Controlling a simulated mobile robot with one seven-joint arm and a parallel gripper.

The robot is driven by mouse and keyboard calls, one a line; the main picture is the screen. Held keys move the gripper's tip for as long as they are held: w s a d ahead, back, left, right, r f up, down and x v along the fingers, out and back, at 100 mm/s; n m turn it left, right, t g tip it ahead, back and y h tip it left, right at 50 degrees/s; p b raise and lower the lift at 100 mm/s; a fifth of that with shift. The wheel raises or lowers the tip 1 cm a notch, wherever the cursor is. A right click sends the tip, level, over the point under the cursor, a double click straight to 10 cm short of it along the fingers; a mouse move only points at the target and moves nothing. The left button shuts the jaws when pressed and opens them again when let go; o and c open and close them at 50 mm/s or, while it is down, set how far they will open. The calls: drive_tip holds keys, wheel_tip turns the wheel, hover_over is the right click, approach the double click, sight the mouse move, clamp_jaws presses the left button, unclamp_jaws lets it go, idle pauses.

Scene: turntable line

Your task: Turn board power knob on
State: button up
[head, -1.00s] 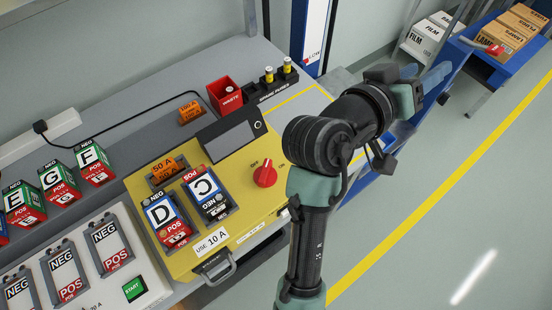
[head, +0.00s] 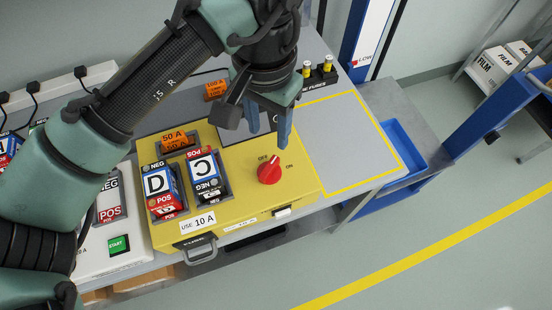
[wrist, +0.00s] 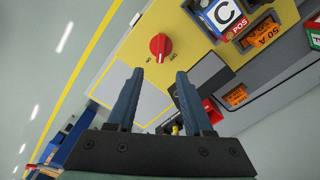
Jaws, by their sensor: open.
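The red power knob (head: 269,171) sits on the right part of the yellow board (head: 240,190), with OFF printed at its upper left and ON at its right. Its white mark points up and a little right, between the two labels. The knob also shows in the wrist view (wrist: 159,46), beyond the fingertips. My gripper (head: 268,137) is open and empty, with its two blue fingers above the board, just behind the knob and apart from it. The fingers also show in the wrist view (wrist: 158,75).
Battery packs D (head: 160,190) and C (head: 206,175) sit in the board's left slots. An orange 50 A fuse (head: 174,139) is behind them. Spare fuses (head: 317,75) stand at the back. The yellow-outlined area (head: 350,140) to the right is clear. A blue bin (head: 404,150) lies beyond it.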

sight(269, 167)
wheel_tip(269, 167, down, 13)
drive_tip(key=shift+a+r, duration=0.1)
idle(0.4)
clamp_jaws()
